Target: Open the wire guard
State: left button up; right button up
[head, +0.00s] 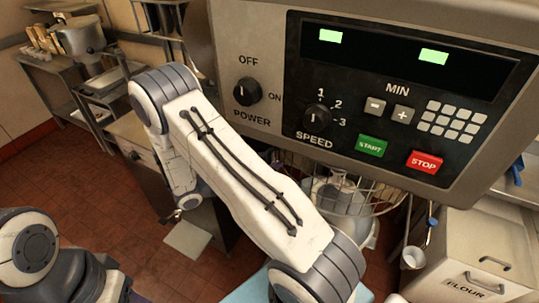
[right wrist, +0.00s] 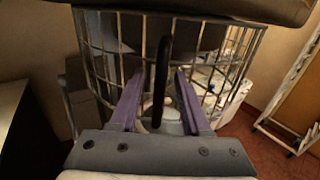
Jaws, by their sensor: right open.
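The wire guard (head: 385,200) is a cage of thin metal bars under the mixer head, partly hidden by my right arm in the head view. In the right wrist view the guard (right wrist: 236,62) fills the upper middle, close ahead. A black upright handle (right wrist: 161,82) stands in front of its bars. My right gripper (right wrist: 158,74) is open, with one purple finger on each side of the handle in the picture. Gaps show between the handle and both fingers. The fingertips are hidden behind my arm in the head view. My left arm shows at lower left, but its gripper does not.
The mixer's control panel (head: 400,90) overhangs the guard, with a red stop button (head: 424,162) and a green start button (head: 372,146). A flour bin (head: 480,250) stands at right. A metal bowl (head: 340,200) shows behind the guard's bars. Red tiled floor lies open at left.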

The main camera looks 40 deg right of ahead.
jog(key=shift+d, duration=0.25)
grip_shut()
dwell(1.4)
